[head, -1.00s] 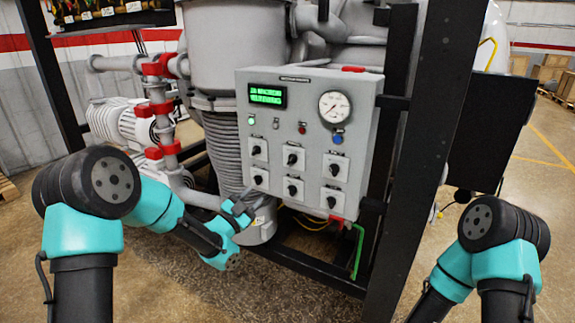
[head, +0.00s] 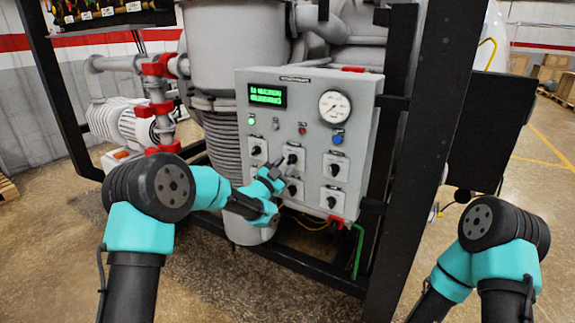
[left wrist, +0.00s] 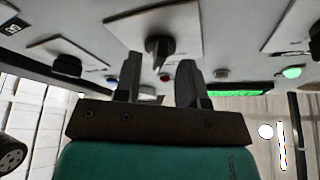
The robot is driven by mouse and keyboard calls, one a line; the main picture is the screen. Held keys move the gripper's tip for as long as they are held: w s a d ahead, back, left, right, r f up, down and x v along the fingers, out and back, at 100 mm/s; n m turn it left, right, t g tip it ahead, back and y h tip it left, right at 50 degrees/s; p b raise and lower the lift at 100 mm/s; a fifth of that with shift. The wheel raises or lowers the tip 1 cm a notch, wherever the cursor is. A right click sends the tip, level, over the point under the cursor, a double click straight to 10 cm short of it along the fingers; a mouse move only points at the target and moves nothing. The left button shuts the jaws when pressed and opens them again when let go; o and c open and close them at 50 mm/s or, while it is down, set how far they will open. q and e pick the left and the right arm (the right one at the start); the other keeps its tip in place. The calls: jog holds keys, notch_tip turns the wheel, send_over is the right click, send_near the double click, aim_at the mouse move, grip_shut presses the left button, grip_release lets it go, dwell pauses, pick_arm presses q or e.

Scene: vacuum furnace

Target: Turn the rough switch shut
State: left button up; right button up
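A grey control panel (head: 312,118) carries two rows of black rotary switches on white plates. Their labels are too small to read, so I cannot tell which is the rough switch. My left gripper (head: 279,171) is in front of the panel, just below the upper middle switch (head: 292,158). It partly covers the lower row. In the left wrist view the open gripper (left wrist: 159,72) faces a black switch knob (left wrist: 160,47), which shows between its two fingers. I cannot tell whether they touch it. My right gripper is out of view; only its arm shows at the lower right.
The panel also has a green display (head: 267,95), a round gauge (head: 335,107) and small lights. A black frame post (head: 420,160) stands right of the panel. Grey pipes with red clamps (head: 160,105) and a pump (head: 125,122) are at left. The floor in front is clear.

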pick_arm(q)
jog(key=shift+w+d+r, duration=0.25)
jog(key=shift+w+d, duration=0.15)
jog(key=shift+w, duration=0.15)
jog(key=shift+c, duration=0.3)
grip_shut()
jog(key=shift+r, duration=0.1)
